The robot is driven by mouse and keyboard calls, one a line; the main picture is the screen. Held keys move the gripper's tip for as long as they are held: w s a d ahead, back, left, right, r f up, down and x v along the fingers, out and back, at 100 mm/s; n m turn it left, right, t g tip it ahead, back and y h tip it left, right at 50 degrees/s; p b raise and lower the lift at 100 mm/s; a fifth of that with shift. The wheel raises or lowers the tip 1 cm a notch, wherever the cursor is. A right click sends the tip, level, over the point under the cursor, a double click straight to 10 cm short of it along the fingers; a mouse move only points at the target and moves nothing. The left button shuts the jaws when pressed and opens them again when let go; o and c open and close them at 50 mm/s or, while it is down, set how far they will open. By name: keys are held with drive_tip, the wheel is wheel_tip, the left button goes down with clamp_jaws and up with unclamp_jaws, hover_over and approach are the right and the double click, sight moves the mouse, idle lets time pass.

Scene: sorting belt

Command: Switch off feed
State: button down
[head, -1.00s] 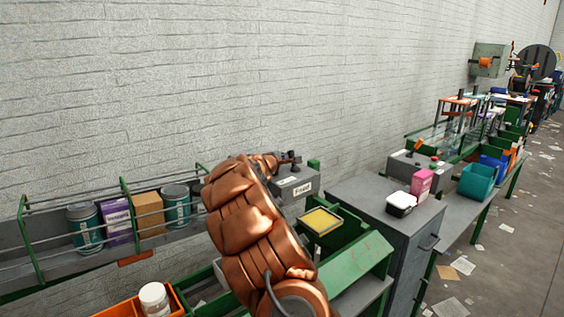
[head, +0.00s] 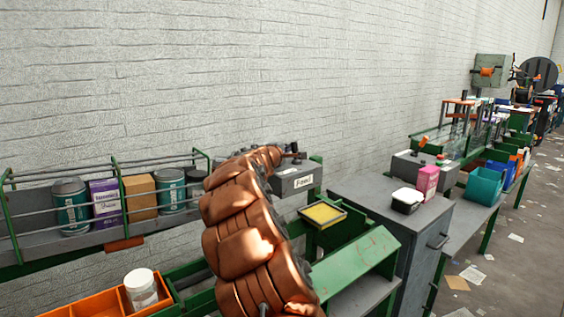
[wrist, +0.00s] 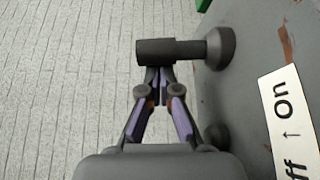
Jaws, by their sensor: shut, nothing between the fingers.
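The grey feed box (head: 296,180) with a "Feed" label stands against the wall behind the green chute. In the wrist view its grey face (wrist: 260,35) carries a white label (wrist: 287,120) reading "On", an arrow and a partly cut-off "Off". A dark switch handle (wrist: 185,49) sticks out leftward from this face on a round base. My gripper (wrist: 160,76) is shut and empty, its fingertips right at the handle's outer end; I cannot tell whether they touch. In the head view my gripper is small and dark at the box's top, its finger details unclear.
A grey cabinet (head: 385,205) stands to the right with a pink box (head: 428,181). A shelf (head: 105,243) with cans and cartons lies left. A second round dark knob (wrist: 216,134) is near my fingers.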

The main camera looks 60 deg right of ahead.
sight(295, 147)
drive_tip(key=shift+s+a+f+m+b, duration=0.2)
drive_tip(key=shift+m+b, duration=0.3)
drive_tip(key=shift+b, duration=1.95)
drive_tip(key=s+m+h+b, duration=0.1)
drive_tip(key=m+b, duration=0.1)
drive_tip(key=b, duration=0.6)
drive_tip(key=shift+s+a+r+h, duration=0.1)
drive_tip(key=shift+s+r+h, duration=0.05)
drive_tip(key=shift+h, duration=0.25)
drive_tip(key=b, duration=0.1)
drive_tip(key=m+b, duration=0.1)
drive_tip(key=b, duration=0.1)
drive_tip(key=shift+s+a+r+h, duration=0.1)
drive_tip(key=shift+s+r+h, duration=0.05)
drive_tip(key=shift+s+h, duration=0.15)
drive_tip(key=b, duration=0.2)
drive_tip(key=shift+s+a+r+b, duration=0.1)
drive_tip(key=shift+s+a+b, duration=0.1)
drive_tip(key=shift+s+b, duration=0.55)
drive_tip(key=shift+s, duration=0.05)
